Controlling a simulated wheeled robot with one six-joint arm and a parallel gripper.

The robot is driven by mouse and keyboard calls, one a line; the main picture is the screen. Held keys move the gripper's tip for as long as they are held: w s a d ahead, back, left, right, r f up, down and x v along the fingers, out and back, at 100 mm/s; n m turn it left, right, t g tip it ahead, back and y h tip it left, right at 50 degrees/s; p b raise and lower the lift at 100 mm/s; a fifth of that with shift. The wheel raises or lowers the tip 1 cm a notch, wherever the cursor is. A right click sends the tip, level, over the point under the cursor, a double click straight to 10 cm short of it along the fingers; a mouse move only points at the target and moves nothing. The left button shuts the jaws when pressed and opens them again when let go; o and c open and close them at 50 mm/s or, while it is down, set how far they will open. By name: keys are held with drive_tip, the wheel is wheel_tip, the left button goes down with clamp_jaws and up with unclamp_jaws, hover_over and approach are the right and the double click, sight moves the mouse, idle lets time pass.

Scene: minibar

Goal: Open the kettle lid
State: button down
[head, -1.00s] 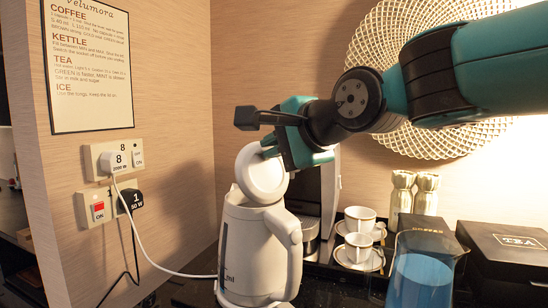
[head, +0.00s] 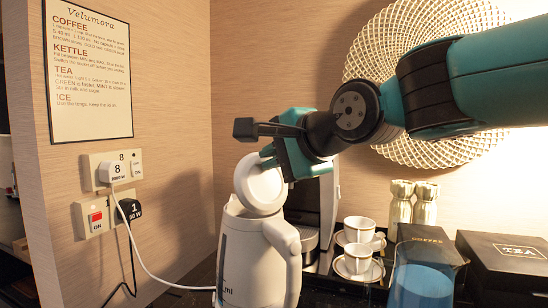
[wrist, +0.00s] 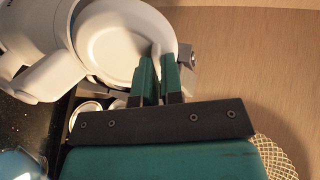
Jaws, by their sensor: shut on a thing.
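The white kettle (head: 258,262) stands on the dark counter below my arm, and part of its body (wrist: 32,38) shows in the wrist view. Its round white lid (head: 262,188) is tilted up steeply above the kettle's top, at the hinge side near the wall. My gripper (head: 272,158) is at the lid's upper edge. The fingertips are partly hidden behind the lid in the head view.
A coffee machine (head: 322,210) stands behind the kettle. Wall sockets (head: 112,170) with cables are at left.

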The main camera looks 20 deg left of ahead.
drive_tip(key=shift+f, duration=0.2)
drive_tip(key=c, duration=1.2)
unclamp_jaws()
drive_tip(key=shift+c, duration=0.2)
drive_tip(key=shift+r, duration=0.1)
drive_tip(key=b+v, duration=0.1)
drive_tip(key=v, duration=1.6)
drive_tip(key=shift+d+b, duration=0.2)
drive_tip(key=shift+b, duration=0.1)
drive_tip(key=shift+s, duration=0.1)
drive_tip(key=s+d+f+n+g+h+p, duration=0.3)
drive_tip(key=s+d+f+n+p, duration=0.2)
drive_tip(key=s+d+f+n, duration=0.1)
drive_tip(key=s+d+f+n+g+h+p, duration=0.4)
drive_tip(key=s+d+f+n, duration=0.3)
drive_tip(key=d+f, duration=0.3)
wheel_tip(320, 180, down, 3)
drive_tip(key=shift+s+r+n+g+p, duration=0.1)
drive_tip(key=shift+s+n+g+p, duration=0.2)
drive_tip(key=shift+n+p, duration=0.15)
